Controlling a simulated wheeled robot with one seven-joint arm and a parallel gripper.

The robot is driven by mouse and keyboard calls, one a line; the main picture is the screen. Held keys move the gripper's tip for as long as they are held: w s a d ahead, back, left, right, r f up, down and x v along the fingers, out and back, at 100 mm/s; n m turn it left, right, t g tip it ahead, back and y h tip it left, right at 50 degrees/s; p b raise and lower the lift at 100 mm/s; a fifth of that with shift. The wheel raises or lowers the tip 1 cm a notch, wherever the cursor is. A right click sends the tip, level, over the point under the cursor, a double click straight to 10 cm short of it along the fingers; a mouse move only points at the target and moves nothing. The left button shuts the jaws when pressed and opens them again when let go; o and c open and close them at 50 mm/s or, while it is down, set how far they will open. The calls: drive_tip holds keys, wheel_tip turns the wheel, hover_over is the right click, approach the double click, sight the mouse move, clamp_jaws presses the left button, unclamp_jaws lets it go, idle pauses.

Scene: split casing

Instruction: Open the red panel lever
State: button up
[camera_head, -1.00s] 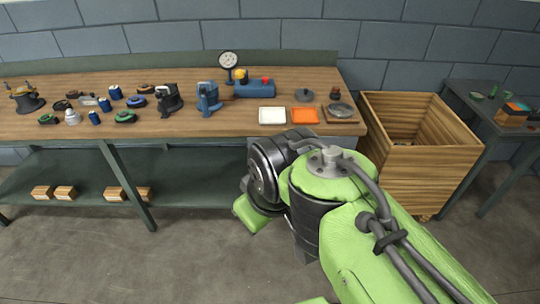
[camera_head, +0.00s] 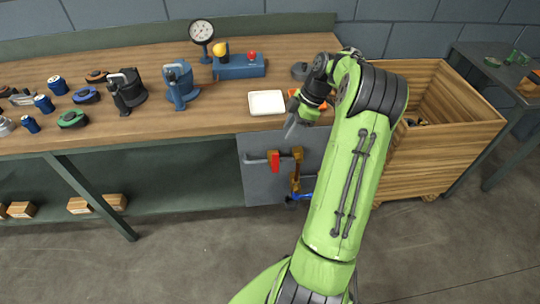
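The red panel lever (camera_head: 275,161) is a small red handle on the grey panel (camera_head: 255,185) below the workbench's front edge. It hangs upright at the right end of a grey horizontal rod, beside a brown bracket. My gripper (camera_head: 291,131) is above and to the right of the lever, apart from it, near the bench's front edge. Its fingers point down and left; whether they are open or shut is too small to tell. A second brown fitting and a blue handle (camera_head: 300,197) sit lower right on the panel, partly hidden by my arm.
A wooden crate (camera_head: 440,150) stands at right. Floor before the panel's left is clear.

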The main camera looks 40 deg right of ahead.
sight(276, 154)
drive_tip(key=b+x, duration=0.4)
drive_tip(key=x, duration=0.9)
drive_tip(key=shift+f, duration=0.4)
drive_tip(key=shift+c, duration=0.3)
clamp_jaws()
